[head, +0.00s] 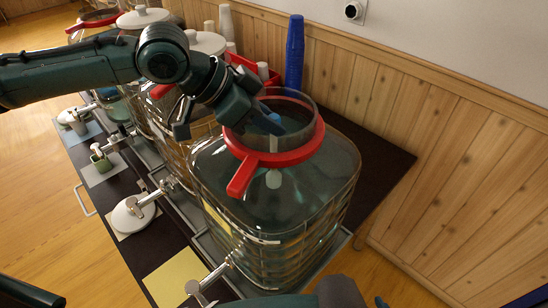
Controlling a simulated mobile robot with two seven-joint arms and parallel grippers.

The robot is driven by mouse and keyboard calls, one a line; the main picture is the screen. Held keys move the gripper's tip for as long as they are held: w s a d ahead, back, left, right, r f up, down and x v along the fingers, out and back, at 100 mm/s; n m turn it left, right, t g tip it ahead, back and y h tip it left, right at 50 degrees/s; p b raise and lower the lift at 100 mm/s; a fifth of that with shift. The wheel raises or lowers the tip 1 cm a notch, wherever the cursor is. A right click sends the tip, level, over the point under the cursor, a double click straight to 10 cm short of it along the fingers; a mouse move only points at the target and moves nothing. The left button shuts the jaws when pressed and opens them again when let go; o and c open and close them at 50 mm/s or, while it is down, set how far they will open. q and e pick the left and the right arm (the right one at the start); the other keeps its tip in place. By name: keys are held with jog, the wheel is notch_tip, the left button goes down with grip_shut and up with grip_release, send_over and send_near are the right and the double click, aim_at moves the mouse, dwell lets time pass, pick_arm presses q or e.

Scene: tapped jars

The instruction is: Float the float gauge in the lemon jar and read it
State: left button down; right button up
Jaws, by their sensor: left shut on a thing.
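The nearest jar (330,205) is a large square glass jar of pale greenish liquid with a yellow label (215,216); I take it as the lemon jar, but cannot read the label. A red ring with a handle (285,158) circles its open neck. My left gripper (268,122) reaches into the neck from the left, shut. A white float gauge (273,179) shows below its blue fingertips, upright inside the jar; its grip point and any scale are too small to make out. Only parts of my right arm show at the bottom edge; its jaws cannot be made out.
More lidded jars stand in a row behind, towards upper left. Blue stacked cups (294,52), white cups (226,24) and a red bin (243,66) stand by the wooden wall. The near jar's tap (207,281) points over a yellow mat (170,277).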

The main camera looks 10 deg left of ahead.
pick_arm(q)
notch_tip(320, 180, up, 3)
jog(key=p, duration=0.2)
jog(key=shift+p, duration=0.35)
jog(key=shift+r+b, duration=0.25)
jog(key=shift+b, duration=0.1)
notch_tip(320, 180, up, 5)
jog(key=shift+f, duration=0.2)
jog(key=shift+r, duration=0.5)
